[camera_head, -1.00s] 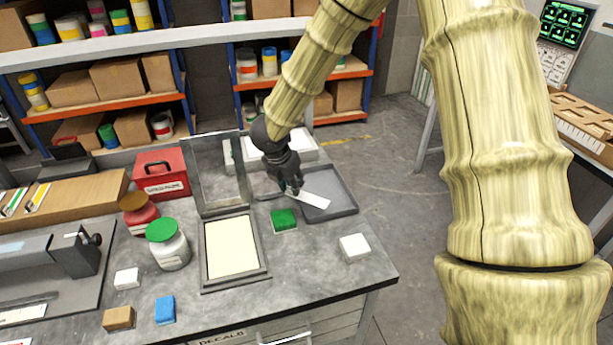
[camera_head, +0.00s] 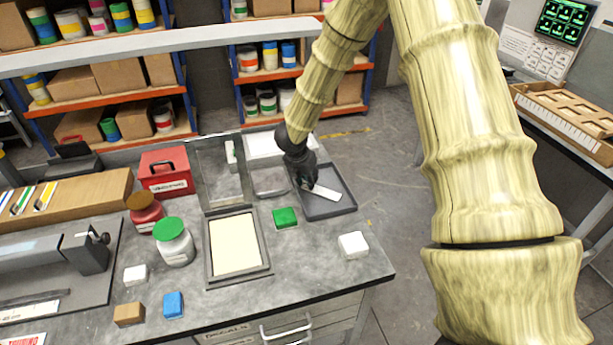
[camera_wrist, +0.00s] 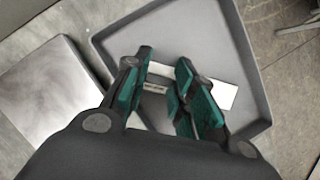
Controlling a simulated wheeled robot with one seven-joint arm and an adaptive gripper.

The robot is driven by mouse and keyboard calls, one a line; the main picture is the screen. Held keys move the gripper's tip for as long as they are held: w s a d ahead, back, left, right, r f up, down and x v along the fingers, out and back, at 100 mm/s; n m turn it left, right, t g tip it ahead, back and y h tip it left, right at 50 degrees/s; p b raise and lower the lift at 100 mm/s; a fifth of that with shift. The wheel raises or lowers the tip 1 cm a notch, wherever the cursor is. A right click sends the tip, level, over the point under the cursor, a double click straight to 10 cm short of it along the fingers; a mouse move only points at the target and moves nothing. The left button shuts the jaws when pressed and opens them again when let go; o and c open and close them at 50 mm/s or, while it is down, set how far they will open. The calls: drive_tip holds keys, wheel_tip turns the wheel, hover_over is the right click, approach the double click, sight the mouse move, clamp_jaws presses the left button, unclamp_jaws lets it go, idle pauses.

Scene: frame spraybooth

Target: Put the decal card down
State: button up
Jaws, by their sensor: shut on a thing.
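The decal card is a thin white strip (camera_head: 325,193) at my gripper's fingertips, over the grey tray (camera_head: 342,207) at the right back of the bench. My gripper (camera_head: 307,186) points down over the tray and is shut on the card. In the wrist view my gripper (camera_wrist: 162,92) shows green finger pads with the card (camera_wrist: 215,93) between and beyond them, within the tray's outline (camera_wrist: 98,42). The fingers hide part of the card. I cannot tell whether the card touches the tray floor.
Jars and a red toolbox (camera_head: 166,173) stand farther left.

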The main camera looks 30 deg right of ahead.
drive_tip(key=shift+f, duration=0.15)
drive_tip(key=o, duration=0.5)
drive_tip(key=shift+r, duration=0.25)
drive_tip(key=b+v, duration=0.2)
drive_tip(key=v, duration=0.9)
drive_tip(key=shift+s+a+r, duration=0.1)
drive_tip(key=shift+a+r, duration=0.05)
drive_tip(key=shift+r, duration=0.2)
